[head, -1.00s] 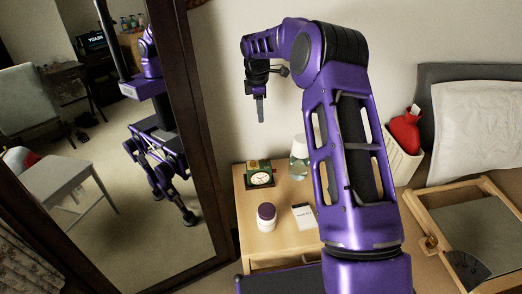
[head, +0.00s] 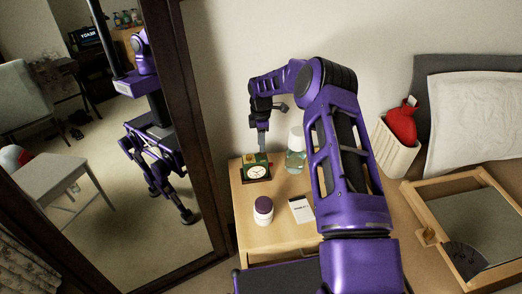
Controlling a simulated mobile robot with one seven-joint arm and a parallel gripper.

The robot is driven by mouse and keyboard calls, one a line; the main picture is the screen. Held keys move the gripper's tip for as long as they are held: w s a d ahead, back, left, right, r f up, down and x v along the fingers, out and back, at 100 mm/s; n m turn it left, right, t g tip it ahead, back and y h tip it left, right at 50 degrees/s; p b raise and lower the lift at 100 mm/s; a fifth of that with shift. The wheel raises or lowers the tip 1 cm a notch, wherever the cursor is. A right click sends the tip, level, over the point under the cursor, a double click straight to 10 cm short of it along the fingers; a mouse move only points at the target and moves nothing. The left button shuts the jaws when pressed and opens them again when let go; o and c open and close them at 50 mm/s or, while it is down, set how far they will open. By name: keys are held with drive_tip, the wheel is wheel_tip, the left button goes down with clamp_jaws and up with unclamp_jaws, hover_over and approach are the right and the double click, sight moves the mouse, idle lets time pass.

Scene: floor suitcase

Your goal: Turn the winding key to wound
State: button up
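A small green clock (head: 257,172) with a round white face stands at the back left of the bedside table. The winding key cannot be made out clearly; small details on the clock's top and sides are too small to tell. My gripper (head: 262,146) points down just above the clock's top, its finger close to or touching it; I cannot tell which. The gripper is seen edge-on, so whether its fingers are apart does not show.
A large mirror (head: 150,225) stands left. A bed tray (head: 415,208) is at right.

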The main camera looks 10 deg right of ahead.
sight(262, 154)
drive_tip(key=shift+f, duration=1.75)
clamp_jaws()
